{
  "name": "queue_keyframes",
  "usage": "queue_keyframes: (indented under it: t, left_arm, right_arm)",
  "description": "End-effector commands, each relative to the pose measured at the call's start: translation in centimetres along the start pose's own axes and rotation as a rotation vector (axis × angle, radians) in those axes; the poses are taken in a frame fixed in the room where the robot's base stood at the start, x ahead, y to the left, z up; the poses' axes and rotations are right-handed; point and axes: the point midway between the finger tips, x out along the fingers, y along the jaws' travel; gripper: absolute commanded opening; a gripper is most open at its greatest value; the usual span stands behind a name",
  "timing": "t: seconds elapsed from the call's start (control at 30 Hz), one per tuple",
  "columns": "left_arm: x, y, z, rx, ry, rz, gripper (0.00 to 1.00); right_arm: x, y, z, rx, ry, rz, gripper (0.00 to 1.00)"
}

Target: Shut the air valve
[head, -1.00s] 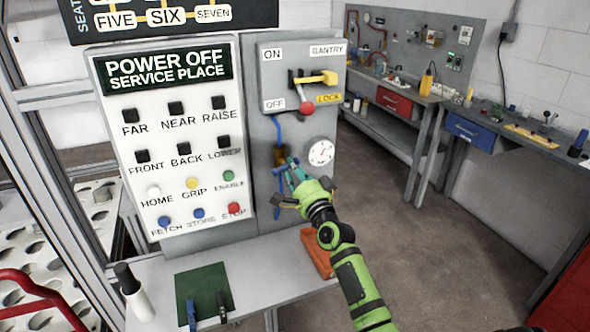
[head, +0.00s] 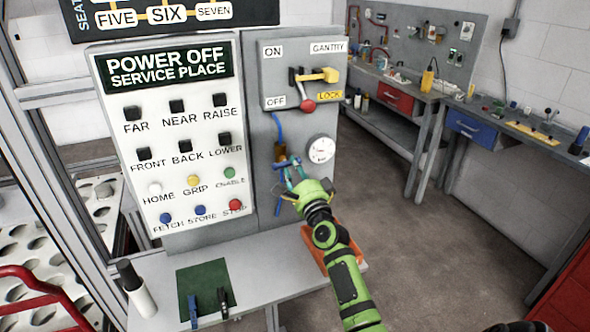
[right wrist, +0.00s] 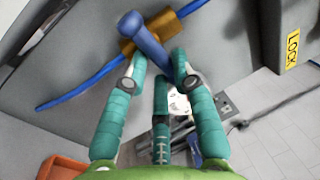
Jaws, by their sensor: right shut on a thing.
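The air valve has a brass body (head: 280,151) on the grey panel, low in its left part, with a blue hose running above and below it. In the right wrist view the brass body (right wrist: 178,20) shows at the top, with its blue handle (right wrist: 145,38) lying crosswise to the hose. My right gripper (head: 291,168) is at the valve. In the right wrist view the teal fingers of this gripper (right wrist: 161,62) are closed around the lower end of the handle. The fingers partly hide the handle in the head view. My left gripper is not in view.
A round gauge (head: 320,149) sits just right of the valve. Above are the red-knobbed switch lever (head: 308,105) and yellow lock piece (head: 318,75). The button board (head: 172,130) stands left. An orange object (head: 350,262) lies on the shelf below, behind my arm.

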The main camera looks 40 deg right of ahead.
Motion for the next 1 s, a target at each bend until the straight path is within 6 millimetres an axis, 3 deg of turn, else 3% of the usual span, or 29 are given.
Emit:
queue_keyframes:
  t: [0.73,0.77,0.8,1.0]
  left_arm:
    - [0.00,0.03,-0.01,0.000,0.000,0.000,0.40]
    - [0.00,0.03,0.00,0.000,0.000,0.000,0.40]
    - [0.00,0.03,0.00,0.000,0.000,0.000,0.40]
    - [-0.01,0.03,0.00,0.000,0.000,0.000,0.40]
  right_arm:
    - [-0.11,0.54,0.35,0.011,-0.006,0.012,0.00]
    - [-0.11,0.53,0.35,0.011,-0.006,0.012,0.35]
    - [-0.11,0.51,0.35,0.011,-0.006,0.011,0.48]
    - [-0.05,0.26,0.17,0.010,-0.002,0.005,0.48]
